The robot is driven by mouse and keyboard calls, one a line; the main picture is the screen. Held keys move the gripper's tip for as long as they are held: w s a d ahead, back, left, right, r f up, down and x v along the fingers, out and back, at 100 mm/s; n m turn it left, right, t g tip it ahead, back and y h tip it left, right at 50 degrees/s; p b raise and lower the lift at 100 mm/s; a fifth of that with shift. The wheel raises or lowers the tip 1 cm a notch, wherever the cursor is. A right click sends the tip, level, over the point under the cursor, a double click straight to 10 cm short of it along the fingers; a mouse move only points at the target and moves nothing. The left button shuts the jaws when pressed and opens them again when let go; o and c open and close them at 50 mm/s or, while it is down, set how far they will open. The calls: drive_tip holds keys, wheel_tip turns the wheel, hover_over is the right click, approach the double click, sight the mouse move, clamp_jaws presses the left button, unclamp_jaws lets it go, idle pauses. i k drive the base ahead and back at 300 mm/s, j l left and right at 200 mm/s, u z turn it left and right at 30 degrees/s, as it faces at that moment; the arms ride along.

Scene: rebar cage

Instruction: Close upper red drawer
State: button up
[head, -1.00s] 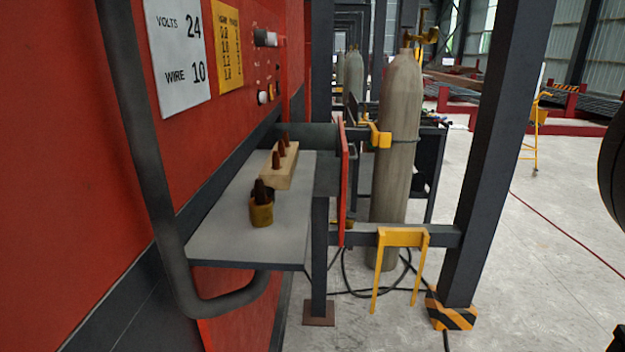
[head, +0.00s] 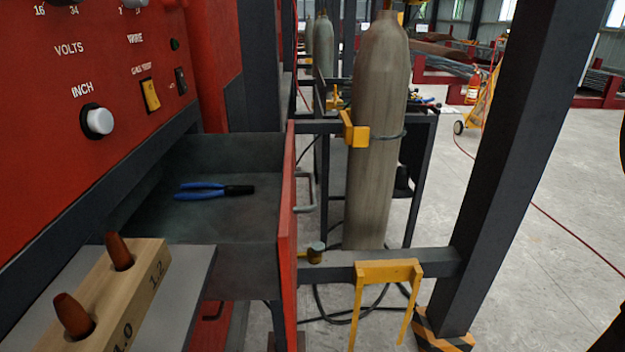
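The upper red drawer (head: 286,215) stands pulled out from the red machine in the head view. Its red front panel is seen nearly edge-on, with a grey handle (head: 306,192) on its outer side. Inside the grey drawer lie pliers (head: 214,191) with blue handles and a dark end. Another red handle or edge (head: 213,312) shows lower down, under the drawer. My gripper is not in view, so its state is hidden.
A grey shelf (head: 190,300) with a wooden block (head: 125,290) holding copper tips is at the lower left. A gas cylinder (head: 377,130), a yellow bracket (head: 388,271) and a dark post (head: 510,160) stand to the right. Concrete floor (head: 540,260) is free at far right.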

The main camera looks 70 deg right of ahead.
sight(255, 236)
drive_tip(key=l, duration=0.4)
drive_tip(key=i+l+z, duration=0.1)
drive_tip(key=l, duration=0.3)
drive_tip(key=i+l, duration=0.15)
drive_tip(key=l, duration=0.25)
drive_tip(key=k+l+u, duration=0.35)
drive_tip(key=k+l, duration=0.25)
